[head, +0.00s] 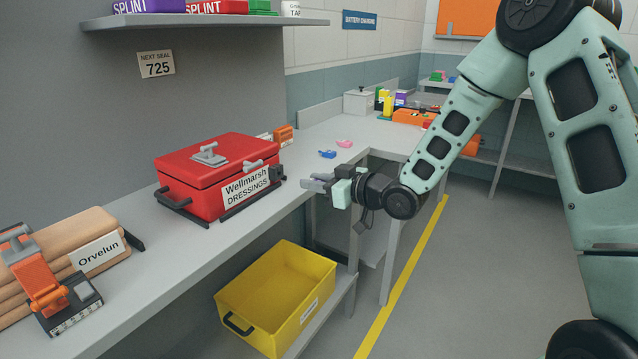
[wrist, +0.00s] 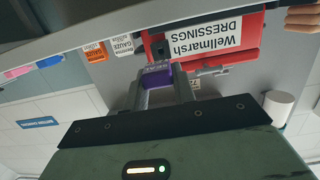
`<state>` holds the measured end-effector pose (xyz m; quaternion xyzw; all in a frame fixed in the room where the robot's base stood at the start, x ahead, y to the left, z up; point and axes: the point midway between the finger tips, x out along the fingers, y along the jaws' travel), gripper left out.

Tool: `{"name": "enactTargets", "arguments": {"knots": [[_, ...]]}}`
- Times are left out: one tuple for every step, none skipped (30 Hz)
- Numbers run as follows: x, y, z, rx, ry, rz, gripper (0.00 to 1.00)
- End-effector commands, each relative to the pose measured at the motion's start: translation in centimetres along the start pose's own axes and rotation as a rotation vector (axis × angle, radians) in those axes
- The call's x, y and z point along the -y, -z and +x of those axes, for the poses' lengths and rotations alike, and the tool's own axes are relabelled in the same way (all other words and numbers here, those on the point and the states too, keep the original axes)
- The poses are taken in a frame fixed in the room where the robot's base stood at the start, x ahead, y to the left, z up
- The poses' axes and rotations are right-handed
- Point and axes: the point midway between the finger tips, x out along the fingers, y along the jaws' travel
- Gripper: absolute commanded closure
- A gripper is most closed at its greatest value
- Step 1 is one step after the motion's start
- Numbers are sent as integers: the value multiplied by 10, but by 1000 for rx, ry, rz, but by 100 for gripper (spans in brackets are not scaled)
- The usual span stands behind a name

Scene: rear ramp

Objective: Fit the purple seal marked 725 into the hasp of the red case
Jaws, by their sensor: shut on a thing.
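The red case (head: 200,178), labelled "Wellmarsh DRESSINGS", stands closed on the grey bench. My gripper (head: 310,183) is right of the case, near the bench's front edge. In the wrist view, the purple seal (wrist: 157,70) is held between the fingertips. "SEAL" shows on it, but I cannot read a number. The case (wrist: 160,48) appears upside down just beyond the seal, which looks apart from the hasp. The seal is not discernible in the head view.
Blue (head: 327,154) and pink (head: 344,144) seals lie on the bench behind my gripper. An orange gauze box (head: 284,134) stands behind the case. A yellow crate (head: 290,300) is below the bench. A wall sign (head: 156,64) reads "NEXT SEAL 725".

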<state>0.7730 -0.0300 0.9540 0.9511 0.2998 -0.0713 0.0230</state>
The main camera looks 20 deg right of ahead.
Motion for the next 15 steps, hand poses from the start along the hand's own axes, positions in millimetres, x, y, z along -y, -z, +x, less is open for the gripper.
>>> {"name": "enactTargets", "arguments": {"knots": [[1,0,4,0,2,0,95],[1,0,7,-1,2,-1,95],[0,1,11,-2,2,-1,95],[0,2,13,-2,2,0,95],[0,2,16,-1,1,0,95],[1,2,20,-1,1,1,95],[1,3,23,-1,1,1,95],[1,3,26,-1,1,1,95],[1,4,29,-1,1,1,95],[0,4,32,-2,1,1,95],[0,5,34,-2,1,0,95],[0,5,37,-1,1,0,95],[0,5,39,-1,1,1,95],[0,6,41,-1,1,1,95],[0,6,44,-1,1,1,95]]}}
